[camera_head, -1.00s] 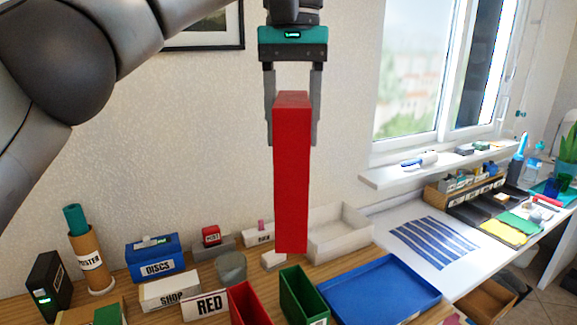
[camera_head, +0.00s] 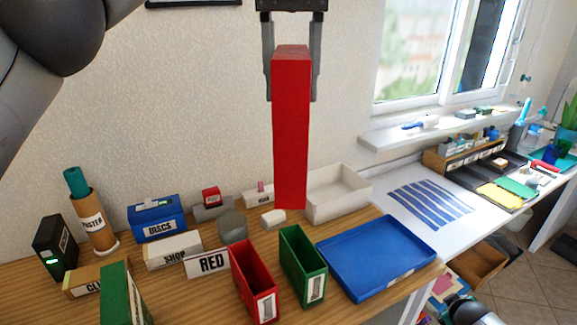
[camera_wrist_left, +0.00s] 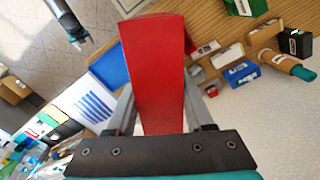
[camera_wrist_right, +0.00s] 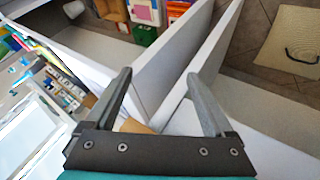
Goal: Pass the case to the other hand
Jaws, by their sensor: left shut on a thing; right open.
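A tall, narrow red case (camera_head: 290,140) hangs upright in front of the wall in the head view. My left gripper (camera_head: 292,98) is shut on its upper part, one finger on each side. The red case (camera_wrist_left: 155,75) also fills the middle of the left wrist view, between the fingers. My right gripper (camera_wrist_right: 158,80) is open and empty in its own wrist view. It shows small and apart from the case at the top left of the left wrist view (camera_wrist_left: 80,40). In the head view only a dark part of my right arm shows at the bottom right edge.
A windowsill (camera_head: 430,132) juts out at right. Air around the case is clear.

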